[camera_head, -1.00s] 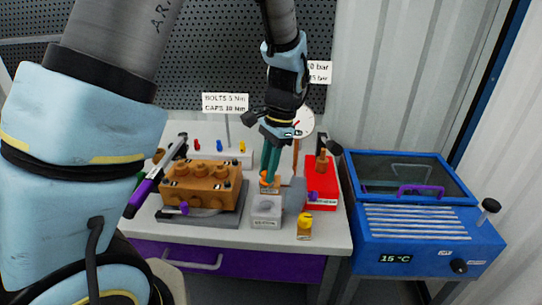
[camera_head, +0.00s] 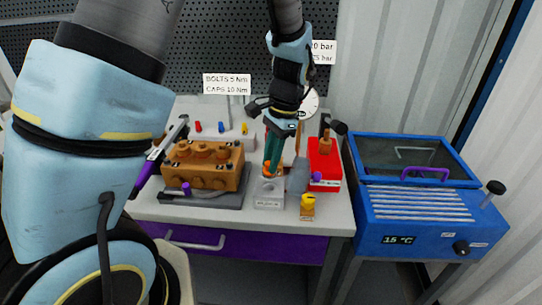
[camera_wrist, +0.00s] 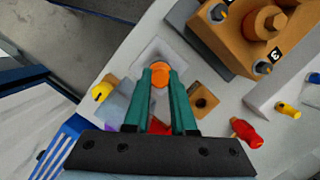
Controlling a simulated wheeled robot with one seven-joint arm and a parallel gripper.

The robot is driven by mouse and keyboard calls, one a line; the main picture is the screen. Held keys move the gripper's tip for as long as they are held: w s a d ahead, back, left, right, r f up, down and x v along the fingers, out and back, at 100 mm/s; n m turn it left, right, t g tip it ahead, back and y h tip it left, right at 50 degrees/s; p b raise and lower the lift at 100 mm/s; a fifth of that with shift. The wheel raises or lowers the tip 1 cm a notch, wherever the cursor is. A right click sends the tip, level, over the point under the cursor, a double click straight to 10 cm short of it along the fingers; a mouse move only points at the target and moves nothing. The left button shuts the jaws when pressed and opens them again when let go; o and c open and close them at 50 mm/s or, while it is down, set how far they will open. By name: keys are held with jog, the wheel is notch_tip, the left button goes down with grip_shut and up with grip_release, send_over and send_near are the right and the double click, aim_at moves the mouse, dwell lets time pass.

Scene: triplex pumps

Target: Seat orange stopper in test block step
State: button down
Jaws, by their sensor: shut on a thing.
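The orange stopper (camera_wrist: 160,75) is between the green fingertips of my gripper (camera_wrist: 160,80), which is shut on it. In the head view my gripper (camera_head: 270,172) points down, with the orange stopper (camera_head: 267,170) at its tips. The light grey test block (camera_head: 269,198) stands on the bench top right under the fingertips. In the wrist view the stopper is over the pale block (camera_wrist: 151,53). The step in the block is hidden by the stopper and fingers, and I cannot tell whether the stopper touches it.
The brown pump block (camera_head: 203,166) on its grey base stands left of the test block. A yellow part (camera_head: 308,205) stands at the front right, and a red box (camera_head: 324,163) behind it. A blue cooler (camera_head: 425,215) is further right.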

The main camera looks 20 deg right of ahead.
jog(key=shift+d+b+x, duration=0.15)
jog(key=shift+b+x, duration=0.2)
jog(key=shift+x, duration=0.35)
jog(key=shift+d+b+x, duration=0.15)
jog(key=shift+b+x, duration=0.15)
jog(key=shift+x, duration=0.4)
jog(key=shift+d+x, duration=0.2)
jog(key=shift+x, duration=0.75)
dwell(1.2)
jog(key=c, duration=0.7)
grip_release()
jog(key=shift+w, duration=0.1)
jog(key=shift+o, duration=0.2)
jog(key=shift+d, duration=0.1)
jog(key=b+v, duration=0.2)
jog(key=v, duration=0.8)
jog(key=shift+r, duration=0.3)
